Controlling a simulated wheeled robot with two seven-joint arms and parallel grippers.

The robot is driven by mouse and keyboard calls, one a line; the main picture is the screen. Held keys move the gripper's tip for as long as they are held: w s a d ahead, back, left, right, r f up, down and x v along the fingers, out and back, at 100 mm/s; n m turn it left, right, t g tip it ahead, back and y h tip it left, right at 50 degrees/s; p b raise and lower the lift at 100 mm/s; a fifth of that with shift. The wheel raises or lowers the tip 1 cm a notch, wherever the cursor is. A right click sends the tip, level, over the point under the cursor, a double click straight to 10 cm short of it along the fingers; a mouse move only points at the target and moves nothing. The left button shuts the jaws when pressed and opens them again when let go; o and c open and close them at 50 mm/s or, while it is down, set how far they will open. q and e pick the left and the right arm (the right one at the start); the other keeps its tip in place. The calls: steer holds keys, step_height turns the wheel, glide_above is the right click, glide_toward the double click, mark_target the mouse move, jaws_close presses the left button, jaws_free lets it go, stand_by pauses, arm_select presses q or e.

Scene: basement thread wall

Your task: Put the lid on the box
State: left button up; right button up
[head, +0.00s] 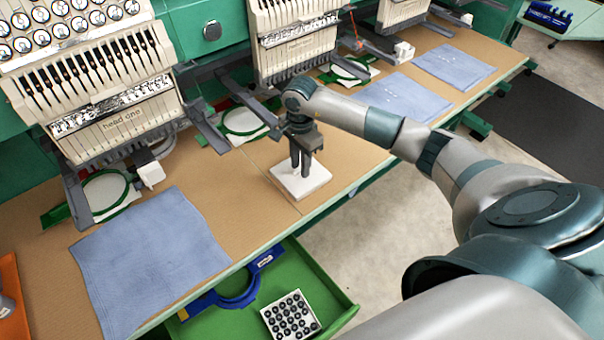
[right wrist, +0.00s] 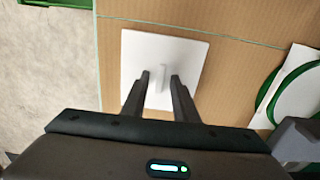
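The lid (head: 314,186) is a flat white square plate lying on the brown table near its front edge. In the right wrist view the lid (right wrist: 190,50) shows a thin upright white tab at its middle. My right gripper (head: 301,171) points down over the lid. In the right wrist view its fingers (right wrist: 160,78) are apart, one on each side of the tab, with gaps visible. The box (head: 291,316) is white, topless and filled with black round bobbins. It sits in the open green drawer below the table edge. My left gripper is not in view.
A blue hoop-like tool (head: 238,292) lies in the drawer (head: 330,298) beside the box. A blue cloth (head: 150,255) lies on the table (head: 235,195) to the left. Embroidery machine heads (head: 100,90) and green hoops line the back. Table around the lid is clear.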

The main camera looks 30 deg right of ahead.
jaws_close()
steer(key=shift+r, duration=0.1)
steer(key=shift+r+p, duration=1.4)
steer(key=shift+r, duration=1.55)
